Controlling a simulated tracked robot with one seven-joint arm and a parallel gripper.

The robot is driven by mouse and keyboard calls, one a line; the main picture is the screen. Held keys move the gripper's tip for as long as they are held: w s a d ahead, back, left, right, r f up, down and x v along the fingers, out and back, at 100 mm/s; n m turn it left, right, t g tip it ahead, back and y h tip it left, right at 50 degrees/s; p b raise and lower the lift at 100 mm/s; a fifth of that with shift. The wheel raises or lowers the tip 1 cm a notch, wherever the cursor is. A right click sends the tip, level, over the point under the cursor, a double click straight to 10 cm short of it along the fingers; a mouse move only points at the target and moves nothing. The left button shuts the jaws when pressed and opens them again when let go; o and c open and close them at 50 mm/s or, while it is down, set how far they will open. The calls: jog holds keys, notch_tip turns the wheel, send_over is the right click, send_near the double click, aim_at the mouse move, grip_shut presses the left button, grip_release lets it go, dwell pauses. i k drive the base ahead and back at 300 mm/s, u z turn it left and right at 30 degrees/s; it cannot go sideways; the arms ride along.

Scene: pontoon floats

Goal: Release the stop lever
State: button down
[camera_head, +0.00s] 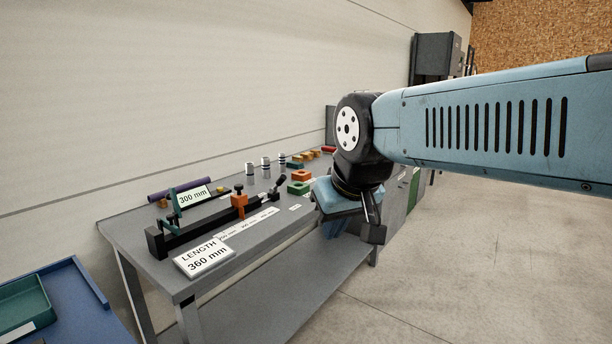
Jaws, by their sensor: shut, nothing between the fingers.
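A long black length-stop fixture (200,231) lies along the grey bench. An orange stop block (239,202) sits on it, with a small black knob on top. A dark lever with a rounded tip (275,189) rises at a slant near the fixture's right end. I cannot tell its exact setting at this size. My gripper (372,232) points down at the right, beyond the bench's front edge in the picture. It is shut and empty, well apart from the lever and the stop block. My blue arm hides part of the bench's far right end.
Banded metal cylinders (266,167) and green and orange blocks (299,187) stand behind and to the right. A blue table (88,283) is at lower left. Right floor is clear.

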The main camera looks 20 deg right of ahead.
aim_at(282, 178)
jog(key=z, duration=0.35)
jog(key=i, duration=1.05)
jog(key=z, duration=0.25)
jog(key=k, duration=0.85)
jog(key=z, duration=0.2)
jog(key=i, duration=0.85)
jog(key=u, duration=0.1)
